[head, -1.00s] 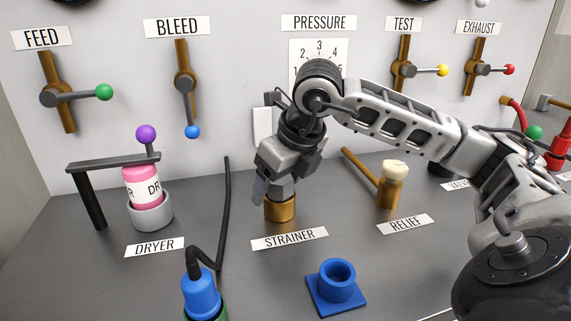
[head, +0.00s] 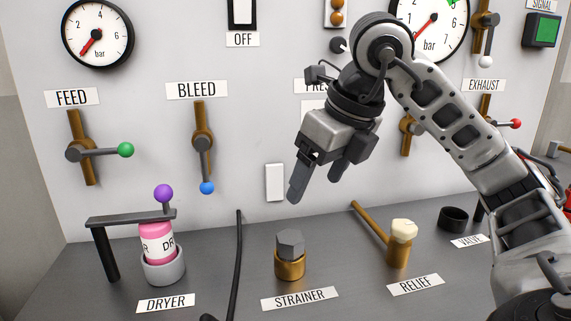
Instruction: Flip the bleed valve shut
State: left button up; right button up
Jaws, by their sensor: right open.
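The bleed valve (head: 203,142) is on the wall panel under the BLEED label (head: 197,90). Its brass pipe runs vertically, and its grey lever hangs straight down along the pipe, ending in a blue knob (head: 207,188). My right gripper (head: 317,185) is open and empty in front of the panel, to the right of the blue knob and above the strainer, with its fingers pointing down. Nothing touches the bleed lever. My left gripper is not in view.
The feed valve with its green knob (head: 125,150) is left of the bleed valve. The dryer bracket with its purple knob (head: 163,193) stands below. The strainer (head: 290,258) and relief valve (head: 400,245) stand on the bench. The panel between the bleed lever and my gripper holds a white plate (head: 275,182).

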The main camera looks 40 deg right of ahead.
aim_at(202, 144)
jog(key=k, duration=1)
